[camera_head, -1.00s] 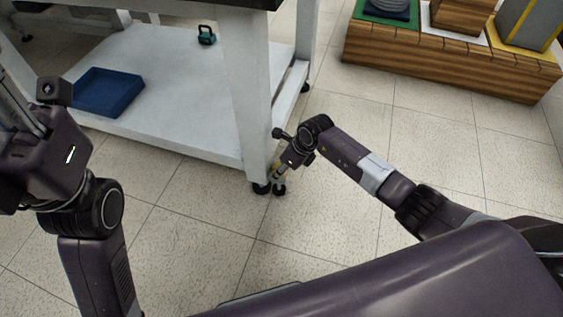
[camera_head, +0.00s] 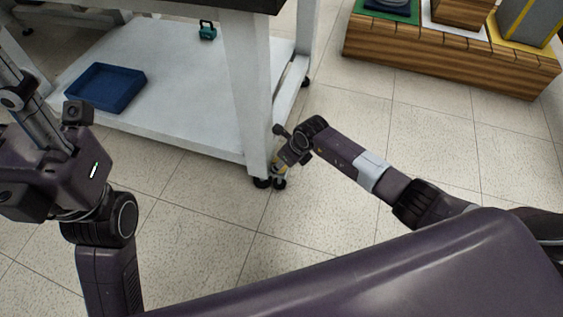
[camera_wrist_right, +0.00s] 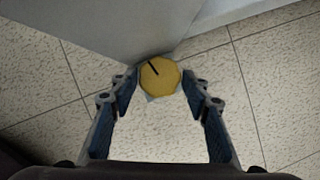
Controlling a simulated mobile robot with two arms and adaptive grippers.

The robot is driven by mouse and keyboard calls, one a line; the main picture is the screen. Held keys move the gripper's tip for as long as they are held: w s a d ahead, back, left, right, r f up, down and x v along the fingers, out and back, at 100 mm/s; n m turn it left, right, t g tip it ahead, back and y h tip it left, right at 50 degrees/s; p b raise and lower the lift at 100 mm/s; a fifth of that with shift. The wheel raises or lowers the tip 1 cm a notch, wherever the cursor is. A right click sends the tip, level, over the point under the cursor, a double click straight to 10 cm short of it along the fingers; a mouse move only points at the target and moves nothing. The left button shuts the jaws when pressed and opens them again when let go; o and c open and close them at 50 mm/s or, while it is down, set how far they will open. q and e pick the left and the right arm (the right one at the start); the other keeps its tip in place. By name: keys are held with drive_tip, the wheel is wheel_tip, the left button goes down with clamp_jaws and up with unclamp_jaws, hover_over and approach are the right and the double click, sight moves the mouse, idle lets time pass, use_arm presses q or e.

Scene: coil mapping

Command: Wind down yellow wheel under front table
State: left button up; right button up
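The yellow wheel (camera_wrist_right: 160,77) is a faceted knob with a dark slot-like mark, at the foot of the white table leg. In the right wrist view my right gripper (camera_wrist_right: 160,82) has its two blue-padded fingers apart, one on each side of the wheel. Whether the pads touch it, I cannot tell. In the head view my right gripper (camera_head: 283,164) is at the front table's (camera_head: 190,125) near leg, just above the black caster, and mostly hides the wheel. My left arm is at the left edge; its fingertips are not clearly seen.
The table's lower shelf holds a blue tray (camera_head: 106,88) and a small teal object (camera_head: 208,30). A wooden platform (camera_head: 450,60) with coloured squares stands at the upper right. The tiled floor between is clear.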

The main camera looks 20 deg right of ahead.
drive_tip(key=shift+o, duration=1.3)
drive_tip(key=v, duration=1.2)
drive_tip(key=shift+a, duration=0.1)
